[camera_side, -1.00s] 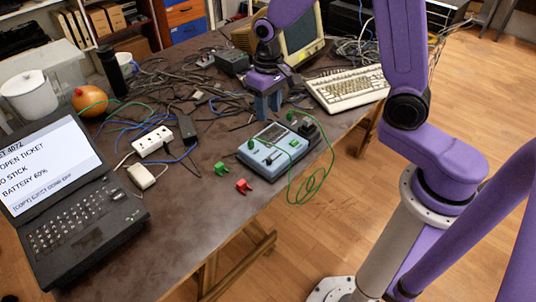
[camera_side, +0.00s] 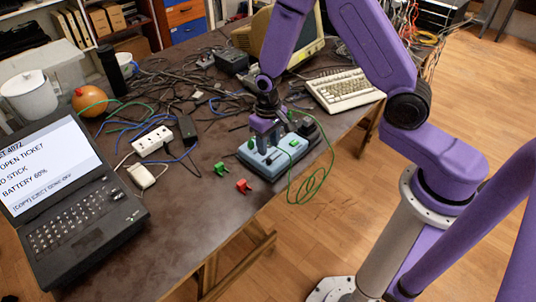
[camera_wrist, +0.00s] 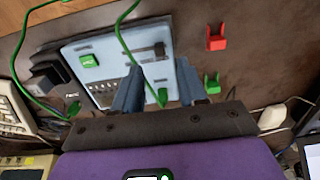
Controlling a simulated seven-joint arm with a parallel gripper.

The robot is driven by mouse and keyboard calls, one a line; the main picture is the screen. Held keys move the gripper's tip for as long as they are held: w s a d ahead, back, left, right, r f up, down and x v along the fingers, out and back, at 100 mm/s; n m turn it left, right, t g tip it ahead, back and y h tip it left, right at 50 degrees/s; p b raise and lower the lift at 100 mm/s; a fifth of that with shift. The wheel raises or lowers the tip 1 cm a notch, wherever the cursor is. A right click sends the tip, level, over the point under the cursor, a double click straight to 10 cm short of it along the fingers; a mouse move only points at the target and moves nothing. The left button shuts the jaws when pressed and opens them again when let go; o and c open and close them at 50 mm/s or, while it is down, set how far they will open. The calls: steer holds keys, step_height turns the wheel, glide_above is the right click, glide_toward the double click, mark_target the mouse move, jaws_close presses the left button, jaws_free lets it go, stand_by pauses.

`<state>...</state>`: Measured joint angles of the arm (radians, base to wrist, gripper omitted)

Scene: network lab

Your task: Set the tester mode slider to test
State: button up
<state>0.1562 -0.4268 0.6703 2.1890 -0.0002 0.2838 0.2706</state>
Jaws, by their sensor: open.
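In the wrist view the tester (camera_wrist: 84,47) lies beyond my fingers. A dark slot with a small dark knob (camera_wrist: 159,48) shows on its face and looks like the mode slider; I cannot read its labels. My gripper (camera_side: 267,138) is directly above the tester in the side view, fingers pointing down and hiding part of its face. In the wrist view my gripper (camera_wrist: 158,86) is open, with nothing clearly held between the fingers.
A green cable (camera_side: 309,187) loops from the tester over the table edge. A green clip (camera_side: 221,169) and a red clip (camera_side: 243,186) lie left of the tester. A keyboard (camera_side: 345,89), a power strip (camera_side: 153,141) and tangled cables surround it. The table's front middle is clear.

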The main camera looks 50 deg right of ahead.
mark_target(268, 158)
steer(key=shift+f, duration=2.6)
steer(key=shift+c, duration=0.3)
